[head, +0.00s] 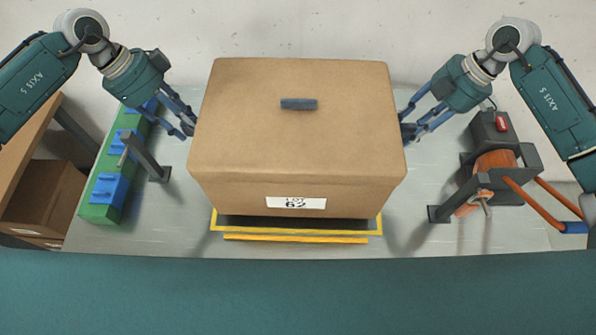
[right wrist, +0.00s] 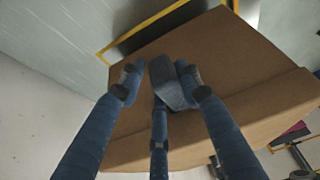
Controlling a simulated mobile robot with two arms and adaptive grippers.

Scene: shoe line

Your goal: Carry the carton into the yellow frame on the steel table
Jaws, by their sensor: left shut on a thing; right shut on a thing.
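The brown carton (head: 290,130) with a "LOT 62" label hangs level between my two grippers, in the middle of the head view. The yellow frame (head: 290,239) on the steel table (head: 150,225) shows beneath its near side, with a dark shadow inside. The rest of the frame is hidden by the carton. My left gripper (head: 188,124) is shut at the carton's left side; its grip is partly hidden. My right gripper (head: 406,131) is at the right side. In the right wrist view its fingers (right wrist: 160,85) are shut around a dark grey side handle (right wrist: 172,82).
A green rack with blue blocks (head: 110,188) stands at the table's left, beside a grey bracket (head: 150,158). A dark machine with an orange drum (head: 495,165) and orange-handled tool stand right. Cartons on a wooden shelf (head: 40,195) are far left.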

